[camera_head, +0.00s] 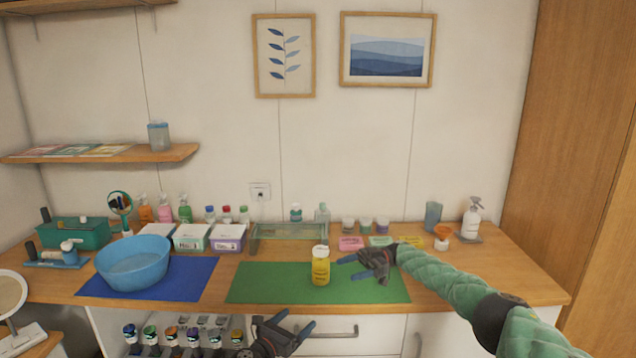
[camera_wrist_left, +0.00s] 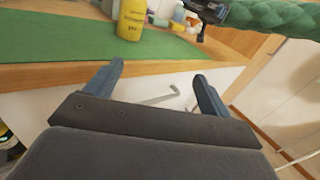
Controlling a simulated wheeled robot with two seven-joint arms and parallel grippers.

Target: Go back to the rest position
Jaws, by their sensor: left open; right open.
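My left gripper (camera_head: 291,329) is low in the head view, in front of the counter's front edge. It is open and empty, and its two fingers (camera_wrist_left: 160,85) show spread apart in the left wrist view. My right gripper (camera_head: 350,267) is open above the green mat, its fingers pointing left toward a yellow bottle. The yellow bottle (camera_head: 320,268) with a white cap stands upright on the green mat, just left of the right fingertips, with a small gap visible. The bottle also shows in the left wrist view (camera_wrist_left: 131,18), its top cut off.
A blue basin (camera_head: 133,264) stands on the blue mat (camera_head: 197,282) at left. The green mat (camera_head: 255,286) lies in the middle. A rack of several bottles (camera_head: 172,338) is below the counter, left of my left gripper. A drawer handle (camera_head: 333,332) is close by.

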